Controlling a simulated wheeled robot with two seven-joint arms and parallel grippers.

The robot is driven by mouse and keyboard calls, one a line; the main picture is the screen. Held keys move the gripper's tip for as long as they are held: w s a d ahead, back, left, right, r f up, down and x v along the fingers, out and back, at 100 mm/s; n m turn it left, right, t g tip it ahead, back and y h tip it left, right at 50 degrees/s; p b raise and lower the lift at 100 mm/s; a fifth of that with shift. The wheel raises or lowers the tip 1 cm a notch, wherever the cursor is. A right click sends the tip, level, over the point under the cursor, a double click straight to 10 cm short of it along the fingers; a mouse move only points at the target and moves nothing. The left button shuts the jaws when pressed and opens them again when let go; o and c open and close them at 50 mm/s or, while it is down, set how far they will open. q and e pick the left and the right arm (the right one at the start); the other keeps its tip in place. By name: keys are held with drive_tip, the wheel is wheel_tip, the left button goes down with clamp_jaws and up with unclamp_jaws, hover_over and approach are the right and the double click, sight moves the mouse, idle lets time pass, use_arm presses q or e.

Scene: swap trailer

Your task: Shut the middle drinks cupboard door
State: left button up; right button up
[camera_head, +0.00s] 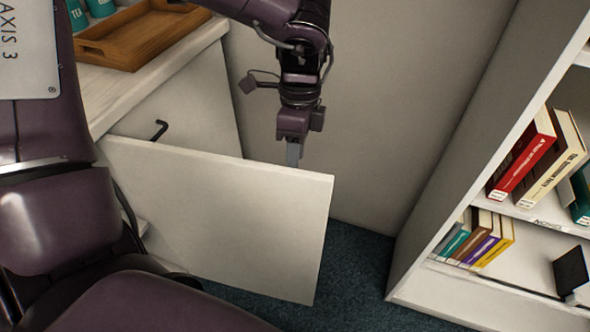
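The pale cupboard door (230,222) stands open, swung out from the counter front toward the lower right. My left gripper (292,152) points down at the far side of the door, near its top edge and free end. One narrow grey finger shows and its tip is near or behind the door's top edge. I cannot tell whether it touches the door or whether the fingers are apart. A black handle (159,130) is on the cabinet front beyond the door. My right gripper is not in view.
The counter (98,88) carries a wooden tray (135,38) and teal canisters (100,7). A white bookshelf (425,215) with books (522,155) stands at the right. Dark blue carpet (355,275) lies clear between door and bookshelf. My purple arm links fill the lower left.

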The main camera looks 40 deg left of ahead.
use_arm(q)
drive_tip(key=shift+s+d+f, duration=0.1)
drive_tip(key=shift+s+f, duration=0.1)
drive_tip(key=shift+f, duration=0.8)
drive_tip(key=shift+s+d+f, duration=0.1)
drive_tip(key=shift+s+f, duration=0.05)
drive_tip(key=shift+f, duration=0.85)
clamp_jaws()
